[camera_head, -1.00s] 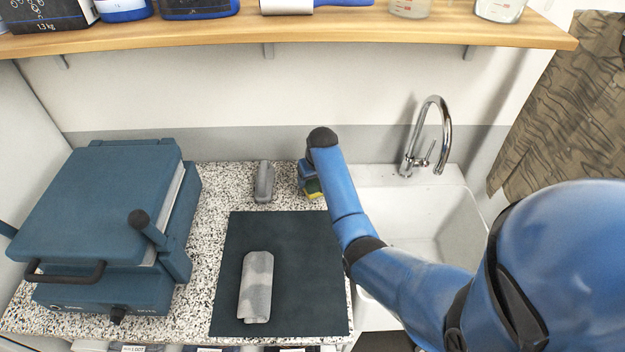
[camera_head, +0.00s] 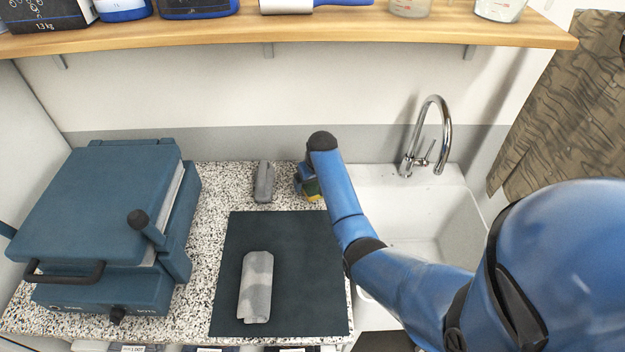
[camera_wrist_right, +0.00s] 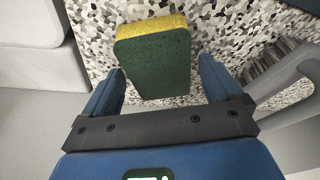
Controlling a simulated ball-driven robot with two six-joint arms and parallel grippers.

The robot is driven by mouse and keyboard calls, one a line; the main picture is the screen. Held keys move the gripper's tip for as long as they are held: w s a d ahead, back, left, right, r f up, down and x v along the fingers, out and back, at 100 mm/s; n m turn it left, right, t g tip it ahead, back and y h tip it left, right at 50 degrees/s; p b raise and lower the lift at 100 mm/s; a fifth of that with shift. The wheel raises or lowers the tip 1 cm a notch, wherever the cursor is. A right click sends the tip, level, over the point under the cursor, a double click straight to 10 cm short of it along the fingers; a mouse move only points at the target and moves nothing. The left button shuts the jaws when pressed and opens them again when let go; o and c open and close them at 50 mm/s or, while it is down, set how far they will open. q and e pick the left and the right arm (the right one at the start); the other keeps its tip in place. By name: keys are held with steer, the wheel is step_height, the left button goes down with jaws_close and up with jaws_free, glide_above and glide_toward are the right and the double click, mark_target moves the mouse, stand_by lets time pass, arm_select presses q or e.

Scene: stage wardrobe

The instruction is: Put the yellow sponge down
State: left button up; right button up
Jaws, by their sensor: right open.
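The yellow sponge (camera_head: 313,188) with a dark green scouring side rests on the speckled counter beside the sink, partly hidden by my right arm in the head view. In the right wrist view the sponge (camera_wrist_right: 153,57) shows between and just beyond the spread fingers. My right gripper (camera_wrist_right: 160,82) is open, with visible gaps between each finger and the sponge. In the head view the right gripper (camera_head: 303,183) is mostly hidden behind the wrist. My left gripper is not in view.
A grey brush (camera_head: 264,182) lies left of the sponge. A dark mat (camera_head: 240,225) with a rolled grey cloth (camera_head: 256,287) is in front. A blue press (camera_head: 95,205) stands left. The sink (camera_head: 440,215) and tap (camera_head: 408,150) are right, under a wooden shelf (camera_head: 350,30).

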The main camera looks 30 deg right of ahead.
mark_target(317, 190)
steer(key=shift+r, duration=0.2)
steer(key=v, duration=1.2)
steer(key=shift+b, duration=0.35)
